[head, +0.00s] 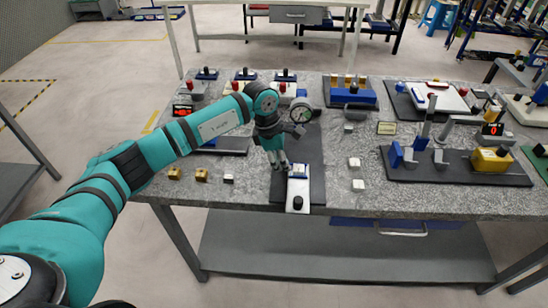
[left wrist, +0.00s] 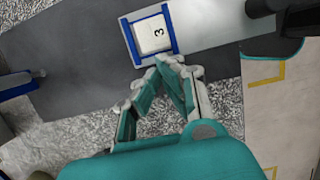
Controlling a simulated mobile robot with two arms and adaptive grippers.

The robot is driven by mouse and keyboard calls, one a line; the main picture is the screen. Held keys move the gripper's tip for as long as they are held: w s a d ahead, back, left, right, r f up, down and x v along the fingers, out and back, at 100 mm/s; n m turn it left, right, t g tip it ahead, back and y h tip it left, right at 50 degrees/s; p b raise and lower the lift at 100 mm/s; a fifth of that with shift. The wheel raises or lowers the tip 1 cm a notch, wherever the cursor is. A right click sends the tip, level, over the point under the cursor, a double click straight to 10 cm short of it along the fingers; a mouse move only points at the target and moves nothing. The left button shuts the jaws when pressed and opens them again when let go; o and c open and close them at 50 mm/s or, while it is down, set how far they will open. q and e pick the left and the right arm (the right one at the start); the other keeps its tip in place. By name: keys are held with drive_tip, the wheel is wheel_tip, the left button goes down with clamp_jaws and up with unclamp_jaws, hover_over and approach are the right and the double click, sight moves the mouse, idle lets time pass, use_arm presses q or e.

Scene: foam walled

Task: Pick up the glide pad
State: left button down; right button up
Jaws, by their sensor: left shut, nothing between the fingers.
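A white pad marked 3 (left wrist: 153,35) sits between two blue rails in the left wrist view; I take it for the glide pad. In the head view the pad in its blue holder (head: 298,171) is small, at the far end of a white plate with a black knob (head: 297,203), on a dark mat. My left gripper (head: 279,167) is shut and empty, just left of the holder. In the left wrist view its fingertips (left wrist: 170,65) meet close to the holder's near edge, and the pad is not between them. My right gripper is not in view.
White blocks (head: 354,162) lie right of the mat, and brown blocks (head: 201,175) lie at the left of the table. A fixture with a yellow block (head: 491,160) stands at the right. A round gauge (head: 300,113) stands behind my gripper. The speckled tabletop (head: 430,203) is clear at front right.

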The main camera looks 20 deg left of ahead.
sight(294, 166)
use_arm(q)
drive_tip(key=shift+w+d+f+b, duration=0.1)
drive_tip(key=shift+w+d+b, duration=0.1)
drive_tip(key=shift+d+b, duration=0.35)
drive_tip(key=shift+w+d+f+b, duration=0.1)
drive_tip(key=shift+w+d+b, duration=0.05)
drive_tip(key=shift+d+b, duration=0.4)
drive_tip(key=shift+w+d, duration=0.1)
drive_tip(key=shift+d, duration=0.25)
drive_tip(key=shift+r, duration=0.15)
drive_tip(key=shift+a, duration=0.15)
